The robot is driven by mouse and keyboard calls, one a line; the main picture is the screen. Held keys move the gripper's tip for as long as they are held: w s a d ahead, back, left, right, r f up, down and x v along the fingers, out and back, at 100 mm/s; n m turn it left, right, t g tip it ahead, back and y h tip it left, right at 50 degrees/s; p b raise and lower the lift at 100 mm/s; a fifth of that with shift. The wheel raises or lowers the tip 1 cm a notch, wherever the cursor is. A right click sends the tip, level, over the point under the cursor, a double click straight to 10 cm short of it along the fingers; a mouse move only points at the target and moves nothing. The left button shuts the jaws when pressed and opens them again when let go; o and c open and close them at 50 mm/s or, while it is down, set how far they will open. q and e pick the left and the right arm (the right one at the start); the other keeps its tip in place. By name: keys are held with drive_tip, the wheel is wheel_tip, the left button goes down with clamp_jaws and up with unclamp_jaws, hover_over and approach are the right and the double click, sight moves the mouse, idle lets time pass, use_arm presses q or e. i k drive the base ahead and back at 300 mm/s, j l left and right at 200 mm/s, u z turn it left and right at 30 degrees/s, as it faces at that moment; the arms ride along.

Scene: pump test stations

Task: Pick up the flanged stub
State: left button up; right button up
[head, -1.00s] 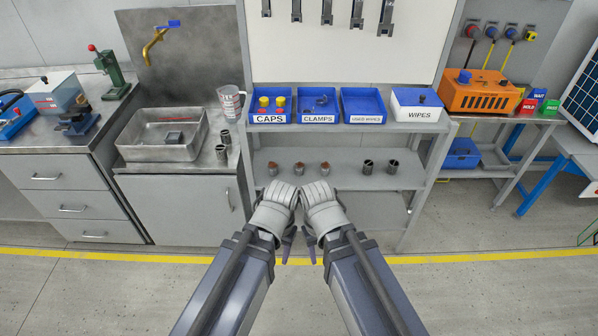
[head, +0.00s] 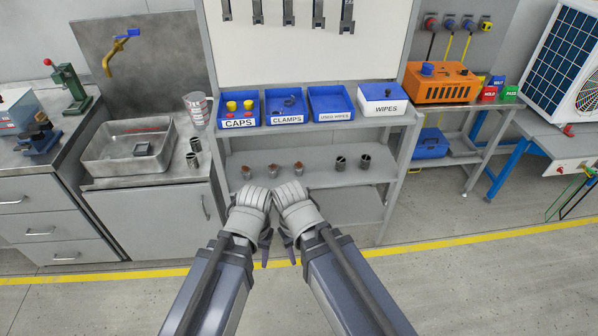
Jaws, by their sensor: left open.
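Several small metal cylindrical parts stand on the shelf below the blue bins. Three have reddish-brown tops: left (head: 247,172), middle (head: 273,171) and right (head: 298,168). Two darker open ones (head: 340,163) (head: 364,161) stand to their right. Two similar metal pieces (head: 192,160) (head: 195,145) stand on the counter beside the sink. I cannot tell which of these is the flanged stub. My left gripper (head: 265,246) is open and empty, in front of and below the shelf. My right gripper (head: 288,242) is close beside it, touching none of these parts; its jaws are mostly hidden.
Blue bins for caps (head: 238,107), clamps (head: 285,105) and used wipes (head: 331,103), plus a wipes box (head: 383,103), line the upper shelf. A metal sink (head: 127,155) and a measuring jug (head: 196,108) are left. An orange unit (head: 440,82) is right. The floor in front is clear.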

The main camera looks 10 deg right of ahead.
sight(245, 169)
drive_tip(key=i+l+u, duration=0.15)
drive_tip(key=l, duration=0.2)
drive_tip(key=i+l+u, duration=0.1)
drive_tip(key=l, duration=0.25)
drive_tip(key=i+l+u, duration=0.15)
drive_tip(key=l, duration=0.25)
drive_tip(key=i+l+u, duration=0.1)
drive_tip(key=i+l, duration=0.15)
drive_tip(key=l, duration=0.15)
drive_tip(key=i+l+u, duration=0.15)
drive_tip(key=l, duration=0.25)
drive_tip(key=i+l, duration=0.1)
drive_tip(key=i, duration=0.35)
